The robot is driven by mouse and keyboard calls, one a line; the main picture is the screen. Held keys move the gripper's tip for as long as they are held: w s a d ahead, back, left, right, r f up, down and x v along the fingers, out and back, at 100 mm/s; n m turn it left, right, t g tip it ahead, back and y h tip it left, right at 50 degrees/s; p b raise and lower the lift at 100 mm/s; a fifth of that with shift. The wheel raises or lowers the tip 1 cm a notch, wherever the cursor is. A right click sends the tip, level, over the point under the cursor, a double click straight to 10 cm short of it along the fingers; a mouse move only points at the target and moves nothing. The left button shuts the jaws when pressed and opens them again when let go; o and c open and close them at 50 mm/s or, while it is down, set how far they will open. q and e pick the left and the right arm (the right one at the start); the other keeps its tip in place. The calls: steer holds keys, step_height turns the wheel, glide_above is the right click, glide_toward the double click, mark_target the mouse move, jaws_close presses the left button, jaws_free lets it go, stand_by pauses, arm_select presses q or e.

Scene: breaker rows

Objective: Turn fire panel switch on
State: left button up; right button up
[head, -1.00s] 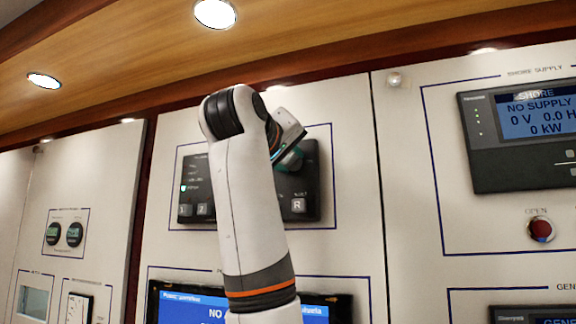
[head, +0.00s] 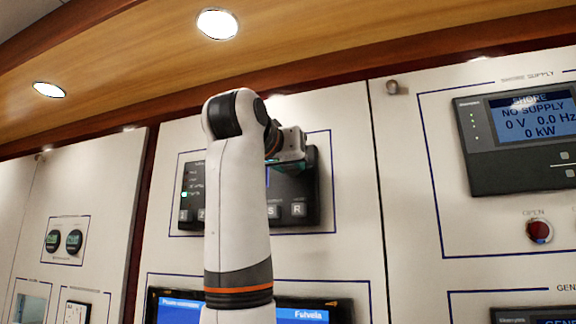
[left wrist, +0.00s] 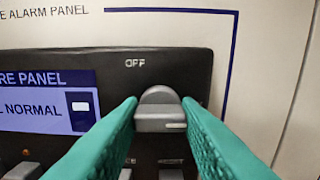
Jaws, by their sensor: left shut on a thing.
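The fire panel (head: 309,214) is a dark unit on the white wall, partly hidden by my left arm in the head view. In the left wrist view its display (left wrist: 42,110) reads "FIRE PANEL" and ends in "NORMAL". The grey switch (left wrist: 160,98) has a rounded top and stands below the word "OFF". My left gripper (left wrist: 160,113) has its two teal fingers on either side of the switch, shut on it. In the head view the left gripper (head: 296,156) is at the panel's upper right. My right gripper is in neither view.
Grey buttons (head: 298,209) line the panel's lower edge. A lit screen (head: 312,315) sits below it. To the right are the shore supply unit (head: 520,140) and a red button (head: 539,231). A wooden ceiling (head: 330,40) overhangs the wall.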

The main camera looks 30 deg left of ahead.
arm_select(q)
steer(key=shift+f, duration=0.2)
stand_by(0.3)
steer(key=o, duration=0.9)
steer(key=shift+c, duration=0.2)
steer(key=shift+o, duration=0.5)
steer(key=shift+s+r, duration=0.1)
steer(key=shift+r, duration=0.05)
steer(key=b+v, duration=0.5)
steer(key=v, duration=0.7)
